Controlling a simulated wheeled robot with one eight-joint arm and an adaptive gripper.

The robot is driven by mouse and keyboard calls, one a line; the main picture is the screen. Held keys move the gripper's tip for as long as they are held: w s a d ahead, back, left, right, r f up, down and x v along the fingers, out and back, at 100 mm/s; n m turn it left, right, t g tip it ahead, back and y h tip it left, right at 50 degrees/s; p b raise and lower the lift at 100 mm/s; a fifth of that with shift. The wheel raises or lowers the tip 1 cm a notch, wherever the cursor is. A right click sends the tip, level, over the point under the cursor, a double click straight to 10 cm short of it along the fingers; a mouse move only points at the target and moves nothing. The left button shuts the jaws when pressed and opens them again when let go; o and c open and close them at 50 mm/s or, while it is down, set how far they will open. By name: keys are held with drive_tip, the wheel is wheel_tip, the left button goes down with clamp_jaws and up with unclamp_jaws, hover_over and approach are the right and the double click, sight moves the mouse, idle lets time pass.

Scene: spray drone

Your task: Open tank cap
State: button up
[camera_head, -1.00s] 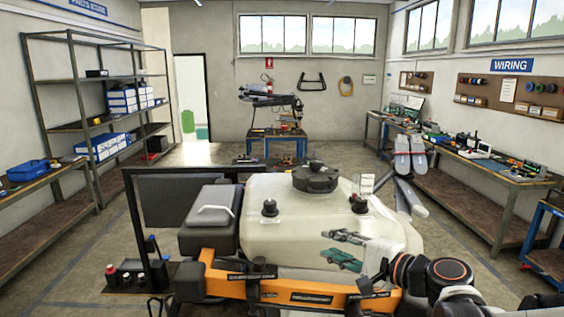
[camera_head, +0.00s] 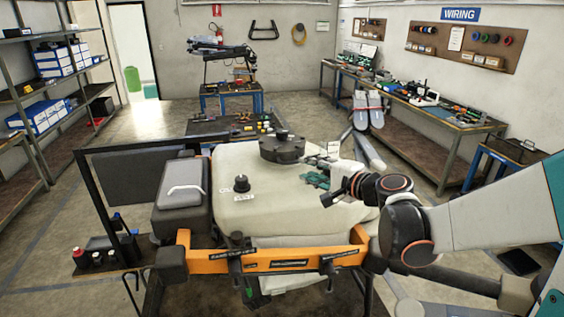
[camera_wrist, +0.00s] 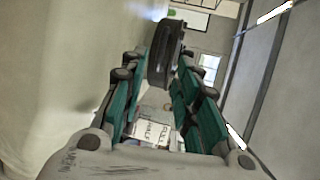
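The white spray tank (camera_head: 270,205) stands upright on the orange-framed drone. Its dark round tank cap (camera_head: 283,150) sits on top, with a small knob in the centre. My gripper (camera_head: 312,172) is just right of the cap, above the tank top, its green-padded fingers pointing towards the cap. In the wrist view my gripper (camera_wrist: 159,68) is open, and the cap (camera_wrist: 165,50) shows edge-on beyond and between the fingertips. Contact with the cap cannot be told. The pale tank wall (camera_wrist: 50,80) fills the left of the wrist view.
A smaller black fitting (camera_head: 241,184) stands on the tank's left. A dark grey box (camera_head: 183,195) is left of the tank. A small printed card (camera_head: 333,149) stands behind my gripper. Folded drone arms (camera_head: 367,110) rise at the back right. A workbench (camera_head: 415,150) lines the right wall.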

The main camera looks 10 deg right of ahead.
sight(284, 149)
drive_tip(key=x, duration=0.7)
drive_tip(key=shift+b, duration=0.4)
drive_tip(key=shift+s, duration=0.1)
clamp_jaws()
